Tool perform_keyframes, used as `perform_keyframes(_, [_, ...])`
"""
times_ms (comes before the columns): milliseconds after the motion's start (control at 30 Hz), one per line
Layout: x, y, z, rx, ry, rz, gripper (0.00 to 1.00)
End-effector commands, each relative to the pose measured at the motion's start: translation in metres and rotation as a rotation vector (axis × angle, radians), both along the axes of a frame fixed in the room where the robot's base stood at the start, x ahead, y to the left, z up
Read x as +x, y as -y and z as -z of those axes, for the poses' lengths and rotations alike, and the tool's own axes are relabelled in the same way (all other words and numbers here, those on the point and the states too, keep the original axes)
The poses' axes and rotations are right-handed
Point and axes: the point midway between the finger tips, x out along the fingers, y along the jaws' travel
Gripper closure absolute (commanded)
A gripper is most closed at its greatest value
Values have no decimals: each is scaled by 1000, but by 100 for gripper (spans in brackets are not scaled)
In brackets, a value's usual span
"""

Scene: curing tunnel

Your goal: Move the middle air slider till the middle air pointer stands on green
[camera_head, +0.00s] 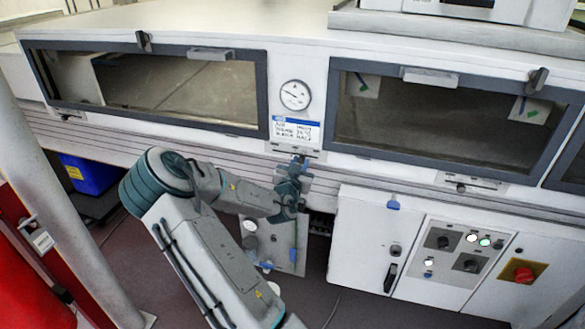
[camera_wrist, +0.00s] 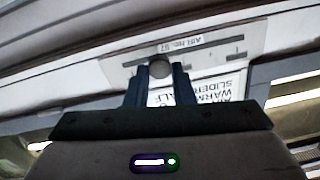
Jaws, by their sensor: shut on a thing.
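The middle air slider is a dark round knob (camera_wrist: 159,68) on a light plate with a dark slot, seen in the wrist view. My gripper (camera_wrist: 160,80) has one finger on each side of the knob and is shut on it. In the head view my gripper (camera_head: 300,165) is at the slider plate under the blue-topped placard and hides the knob. The middle air gauge (camera_head: 295,95) is a white round dial above the placard. Its thin dark pointer slants toward the upper left. Its coloured bands are too small to tell, so I cannot tell whether the pointer is on green.
Dark-framed windows flank the gauge, one left (camera_head: 165,85) and one right (camera_head: 440,115). Another slider plate (camera_head: 470,183) sits under the right window. A white cabinet (camera_head: 365,240) with switches and a red knob (camera_head: 523,274) stands at lower right. A red post and pale column stand left.

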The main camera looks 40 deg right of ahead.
Motion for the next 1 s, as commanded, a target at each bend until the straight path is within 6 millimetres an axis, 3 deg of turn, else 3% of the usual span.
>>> perform_keyframes(133, [0, 4, 1, 1, -2, 4, 100])
perform_keyframes(167, [0, 4, 1, 2, -3, 3, 72])
perform_keyframes(233, [2, 4, 2, 3, -3, 1, 56])
perform_keyframes(533, [1, 0, 2, 3, -4, -2, 56])
perform_keyframes(667, [-6, -11, 1, 2, -2, -2, 56])
perform_keyframes(1000, [-55, -80, -5, -8, 6, -5, 56])
